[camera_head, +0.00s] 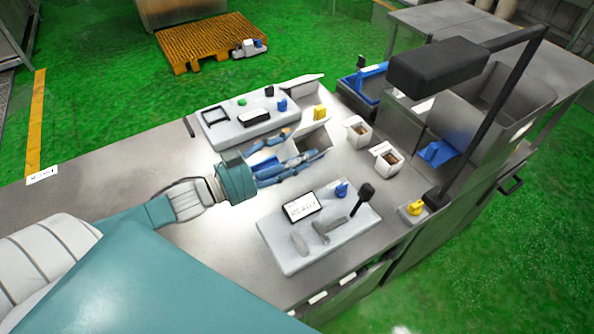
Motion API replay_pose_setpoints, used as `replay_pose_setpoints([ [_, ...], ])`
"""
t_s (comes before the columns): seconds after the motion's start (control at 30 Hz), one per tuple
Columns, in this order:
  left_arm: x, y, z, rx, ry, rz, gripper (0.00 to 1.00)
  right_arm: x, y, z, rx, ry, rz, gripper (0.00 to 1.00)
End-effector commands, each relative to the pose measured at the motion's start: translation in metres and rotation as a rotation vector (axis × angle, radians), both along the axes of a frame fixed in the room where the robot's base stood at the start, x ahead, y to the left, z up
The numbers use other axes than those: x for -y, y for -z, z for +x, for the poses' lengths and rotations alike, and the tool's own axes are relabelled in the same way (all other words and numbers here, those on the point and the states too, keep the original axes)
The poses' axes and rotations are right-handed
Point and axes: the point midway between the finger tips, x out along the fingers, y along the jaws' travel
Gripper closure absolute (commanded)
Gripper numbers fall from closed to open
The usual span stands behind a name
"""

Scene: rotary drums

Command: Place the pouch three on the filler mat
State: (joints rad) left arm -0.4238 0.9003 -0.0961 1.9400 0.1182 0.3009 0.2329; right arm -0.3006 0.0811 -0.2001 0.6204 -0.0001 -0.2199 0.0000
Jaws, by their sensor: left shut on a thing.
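My left gripper (305,160) reaches from the lower left over the middle of the steel table. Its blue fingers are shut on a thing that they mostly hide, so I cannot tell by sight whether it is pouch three. A grey open box (312,137) is right by the fingertips; I cannot tell whether they touch. Two small white open containers with brown contents, one further back (358,132) and one nearer (386,160), stand to the right of the gripper. I cannot tell which surface is the filler mat. My right gripper is not in view.
A pale board (222,133) with small items lies behind the gripper. Another pale board (290,258) with a display and tools lies in front. The table's left part is clear.

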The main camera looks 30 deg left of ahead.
Motion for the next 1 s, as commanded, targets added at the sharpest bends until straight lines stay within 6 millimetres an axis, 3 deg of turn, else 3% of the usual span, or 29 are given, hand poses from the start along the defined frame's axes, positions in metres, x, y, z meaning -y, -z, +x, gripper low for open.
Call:
replay_pose_setpoints([
  [0.1,0.000,0.020,0.001,0.002,-0.001,0.000,0.78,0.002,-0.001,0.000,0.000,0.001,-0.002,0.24],
  [0.5,0.000,0.065,0.001,0.001,-0.001,0.001,0.78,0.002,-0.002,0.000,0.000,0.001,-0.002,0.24],
  [0.97,0.000,0.074,0.000,0.002,0.000,0.001,0.78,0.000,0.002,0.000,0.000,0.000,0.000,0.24],
  [1.0,0.000,0.073,0.000,0.001,0.000,0.001,0.34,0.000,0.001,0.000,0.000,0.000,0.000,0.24],
])
